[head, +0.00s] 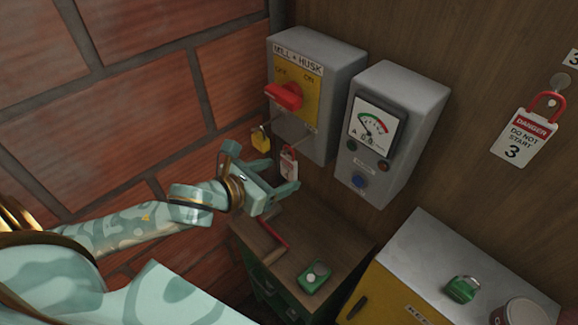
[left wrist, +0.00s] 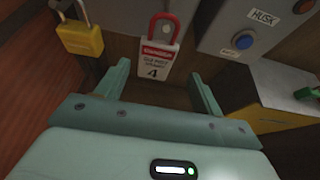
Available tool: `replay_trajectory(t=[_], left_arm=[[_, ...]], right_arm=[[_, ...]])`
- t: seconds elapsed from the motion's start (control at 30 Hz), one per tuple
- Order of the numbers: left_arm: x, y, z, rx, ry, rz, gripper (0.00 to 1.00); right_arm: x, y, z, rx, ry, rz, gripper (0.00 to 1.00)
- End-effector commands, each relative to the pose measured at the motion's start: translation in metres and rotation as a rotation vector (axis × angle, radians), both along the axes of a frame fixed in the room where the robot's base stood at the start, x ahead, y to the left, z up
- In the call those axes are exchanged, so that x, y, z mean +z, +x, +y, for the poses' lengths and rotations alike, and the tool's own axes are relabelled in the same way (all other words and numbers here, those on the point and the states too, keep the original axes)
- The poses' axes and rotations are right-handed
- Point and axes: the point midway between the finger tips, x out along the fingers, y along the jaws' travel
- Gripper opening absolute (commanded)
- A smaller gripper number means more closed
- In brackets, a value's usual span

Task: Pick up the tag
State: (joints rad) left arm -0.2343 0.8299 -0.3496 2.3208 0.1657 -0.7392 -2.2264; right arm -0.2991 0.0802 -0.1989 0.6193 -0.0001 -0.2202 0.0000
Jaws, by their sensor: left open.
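A white danger tag with a red band, a red loop and the number 4 (left wrist: 157,60) hangs in front of the wooden wall. In the head view this tag (head: 289,161) hangs below the MILL + HUSK switch box, partly hidden by my fingers. My left gripper (head: 277,177) is open, with its fingers just below and around the tag's lower part. In the left wrist view the tag shows between and beyond the fingertips; contact cannot be told. A second danger tag, number 3 (head: 514,138), hangs on the wall at right. My right gripper is not in view.
The switch box (head: 318,85) has a red handle at OFF. A yellow padlock (head: 260,139) hangs left of the tag. The meter box (head: 394,130) stands right. Below are a wooden top (head: 325,251) with a green item (head: 315,278), and a yellow cabinet (head: 385,298).

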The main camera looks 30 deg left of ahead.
Motion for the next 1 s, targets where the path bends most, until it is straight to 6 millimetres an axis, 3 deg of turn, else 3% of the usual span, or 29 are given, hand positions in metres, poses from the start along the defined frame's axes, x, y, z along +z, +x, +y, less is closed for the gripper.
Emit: replay_trajectory(t=[0.33,0.63,0.8,1.0], left_arm=[[-0.017,0.043,-0.008,0.002,-0.002,0.001,0.67],[-0.021,0.049,-0.010,-0.001,0.000,0.002,0.67],[-0.021,0.049,-0.010,-0.001,0.000,0.001,0.20],[-0.021,0.049,-0.010,-0.001,0.000,0.001,0.19]], right_arm=[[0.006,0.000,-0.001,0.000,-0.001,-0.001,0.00],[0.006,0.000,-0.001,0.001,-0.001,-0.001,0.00],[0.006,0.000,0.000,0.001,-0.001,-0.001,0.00],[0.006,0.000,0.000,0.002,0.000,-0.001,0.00]])
